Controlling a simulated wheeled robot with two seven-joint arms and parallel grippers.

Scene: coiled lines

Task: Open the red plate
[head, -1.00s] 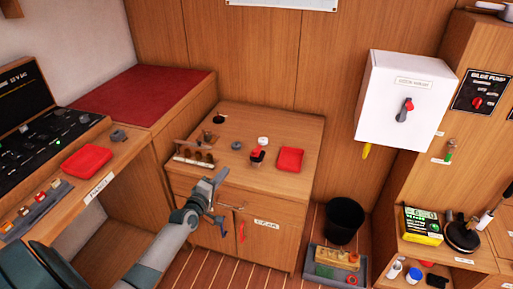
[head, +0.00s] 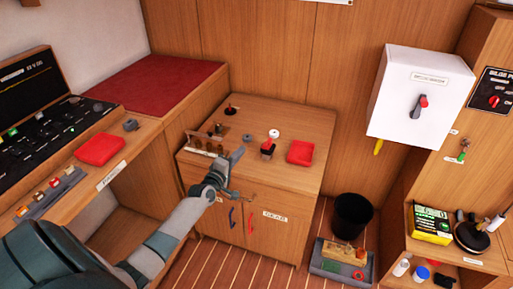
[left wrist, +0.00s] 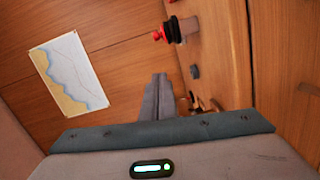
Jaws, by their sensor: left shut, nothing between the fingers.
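A red square plate-like piece (head: 300,152) lies flat on top of the wooden cabinet (head: 262,115), towards its right side. A second red piece (head: 99,150) lies on the left bench. The frames do not settle which is the red plate. My left gripper (head: 239,153) is in front of the cabinet's near edge, left of the red piece on the cabinet and apart from it. Its fingers are shut together and empty, as the left wrist view (left wrist: 158,96) also shows. My right gripper is not in view.
A black post with a red part (head: 267,149) stands between my gripper and the cabinet's red piece. A white box (head: 418,95) hangs right; a black bin (head: 352,214) stands on the floor.

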